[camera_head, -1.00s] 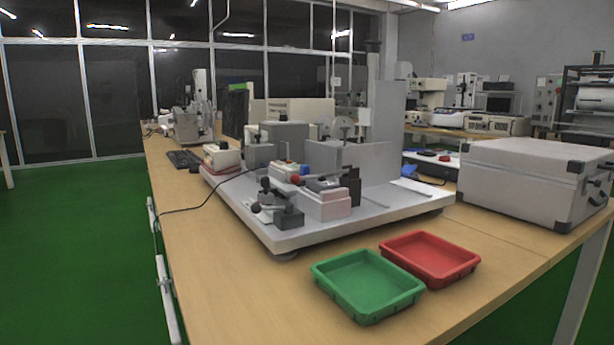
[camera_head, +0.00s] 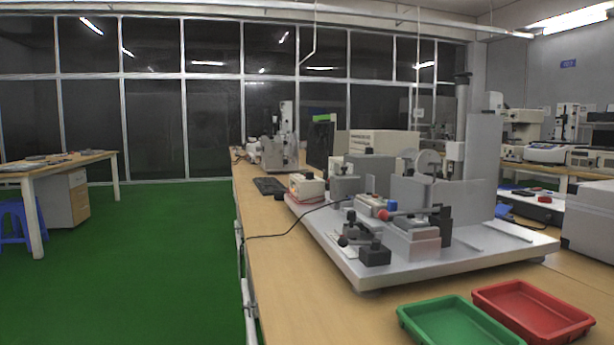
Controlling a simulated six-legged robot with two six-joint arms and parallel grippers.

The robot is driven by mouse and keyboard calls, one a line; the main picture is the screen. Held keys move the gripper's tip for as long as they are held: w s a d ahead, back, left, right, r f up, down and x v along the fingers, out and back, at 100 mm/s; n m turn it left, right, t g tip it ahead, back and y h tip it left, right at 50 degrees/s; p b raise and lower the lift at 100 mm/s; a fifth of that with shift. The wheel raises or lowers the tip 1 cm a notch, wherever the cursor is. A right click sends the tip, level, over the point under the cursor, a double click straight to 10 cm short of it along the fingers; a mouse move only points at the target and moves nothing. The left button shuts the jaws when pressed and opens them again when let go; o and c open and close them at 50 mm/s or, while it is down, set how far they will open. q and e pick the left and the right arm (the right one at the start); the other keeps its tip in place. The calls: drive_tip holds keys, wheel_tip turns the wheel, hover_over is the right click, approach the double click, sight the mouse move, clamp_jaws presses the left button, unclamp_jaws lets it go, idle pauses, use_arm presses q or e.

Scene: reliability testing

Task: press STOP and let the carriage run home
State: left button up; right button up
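A test rig with a pale grey base plate (camera_head: 455,252) stands on the wooden table. A small button box (camera_head: 367,204) with a blue part and red parts sits near its middle. A red ball (camera_head: 383,215) shows just in front of it. Which red part is STOP is too small to tell. Grey blocks and a tall grey column (camera_head: 483,150) rise behind. Black clamps with knobs (camera_head: 374,254) stand at the plate's front left. I cannot tell which part is the carriage. Neither of my grippers is in view.
A green tray (camera_head: 462,322) and a red tray (camera_head: 533,310) lie in front of the rig. A grey case (camera_head: 590,225) is cut off at the right. A black cable (camera_head: 285,235) runs over the left table edge. Green floor (camera_head: 150,250) is clear on the left.

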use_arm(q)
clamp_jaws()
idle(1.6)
